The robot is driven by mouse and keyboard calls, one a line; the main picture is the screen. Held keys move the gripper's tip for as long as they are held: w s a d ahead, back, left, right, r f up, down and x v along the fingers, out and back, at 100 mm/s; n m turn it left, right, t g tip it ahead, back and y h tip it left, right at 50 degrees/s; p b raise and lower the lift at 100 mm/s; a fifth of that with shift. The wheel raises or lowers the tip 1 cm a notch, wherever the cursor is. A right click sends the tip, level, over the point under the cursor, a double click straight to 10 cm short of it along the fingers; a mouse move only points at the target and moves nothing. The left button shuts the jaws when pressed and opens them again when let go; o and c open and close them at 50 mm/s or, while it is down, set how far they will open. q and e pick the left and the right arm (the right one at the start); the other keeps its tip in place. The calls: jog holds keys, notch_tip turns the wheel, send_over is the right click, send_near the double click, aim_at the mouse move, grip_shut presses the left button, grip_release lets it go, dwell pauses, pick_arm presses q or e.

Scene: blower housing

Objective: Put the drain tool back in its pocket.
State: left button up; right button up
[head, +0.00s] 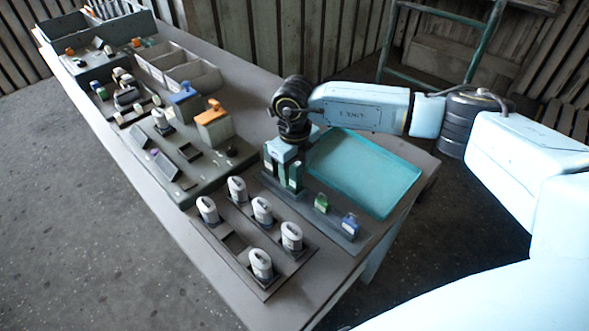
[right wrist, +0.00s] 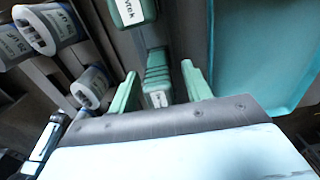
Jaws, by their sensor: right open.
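A dark rack strip (head: 336,220) lies between the teal tray and the white-capped parts. A green tool with a white label (right wrist: 157,78) stands in the rack between my right fingers; its label is too blurred to read. My right gripper (head: 283,174) is open above the rack's far end, with a green finger on either side of that tool and gaps visible; it also shows in the right wrist view (right wrist: 162,90). Another green tool (head: 321,203) and a blue tool (head: 350,226) stand farther along the rack. I cannot tell which is the drain tool. My left gripper is not in view.
An empty teal tray (head: 365,170) lies right of the rack. A dark holder (head: 266,284) with several white-capped parts (head: 262,264) stands at the near left. The table's right edge lies close beyond the tray.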

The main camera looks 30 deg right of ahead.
notch_tip(320, 180, up, 13)
jog(key=shift+b, duration=0.3)
dwell(0.5)
